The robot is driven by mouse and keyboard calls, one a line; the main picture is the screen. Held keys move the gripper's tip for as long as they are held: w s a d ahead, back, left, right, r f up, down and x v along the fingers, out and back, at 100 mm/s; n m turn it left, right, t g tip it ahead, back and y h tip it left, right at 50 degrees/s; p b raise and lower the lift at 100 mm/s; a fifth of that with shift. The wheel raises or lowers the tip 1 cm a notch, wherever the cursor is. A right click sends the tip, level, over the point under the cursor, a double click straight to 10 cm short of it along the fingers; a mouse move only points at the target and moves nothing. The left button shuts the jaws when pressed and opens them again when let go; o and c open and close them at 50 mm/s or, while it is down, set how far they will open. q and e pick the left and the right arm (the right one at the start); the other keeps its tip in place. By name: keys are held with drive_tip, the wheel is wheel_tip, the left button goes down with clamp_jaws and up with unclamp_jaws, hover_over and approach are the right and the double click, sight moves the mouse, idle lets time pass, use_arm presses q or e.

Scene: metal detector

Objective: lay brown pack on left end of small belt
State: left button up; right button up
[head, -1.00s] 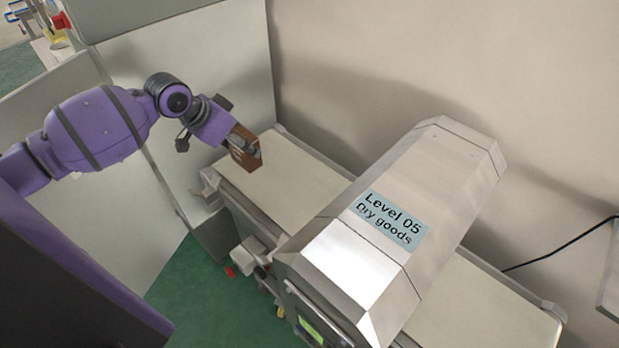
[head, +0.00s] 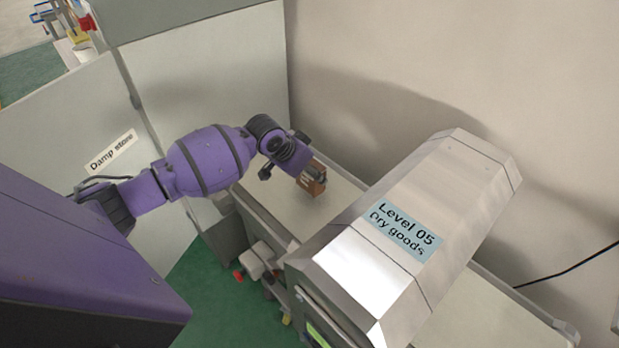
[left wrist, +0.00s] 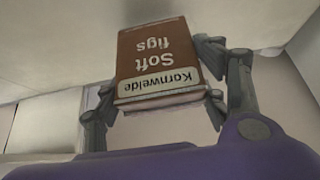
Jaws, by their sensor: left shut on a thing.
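The brown pack (head: 311,179) is held by my left gripper (head: 317,171) at the left part of the small belt (head: 345,191). I cannot tell whether the pack's lower edge touches the belt. My right gripper is not in view.
The metal detector housing (head: 415,235), labelled "Level 05 Dry goods", spans the belt to the right of the pack. A wall (head: 430,70) runs behind the belt. Grey panels (head: 205,70), one marked "Damp store", stand at the left. Bare belt lies between pack and housing.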

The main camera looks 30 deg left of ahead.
sight(309, 179)
use_arm(q)
wheel_tip(309, 179, down, 3)
drive_tip(key=shift+r, duration=0.1)
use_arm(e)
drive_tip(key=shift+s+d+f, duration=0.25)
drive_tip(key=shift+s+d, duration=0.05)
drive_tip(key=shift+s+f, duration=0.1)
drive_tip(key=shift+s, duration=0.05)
use_arm(q)
drive_tip(key=o, duration=1)
drive_tip(key=shift+f, duration=0.2)
drive_tip(key=o, duration=0.4)
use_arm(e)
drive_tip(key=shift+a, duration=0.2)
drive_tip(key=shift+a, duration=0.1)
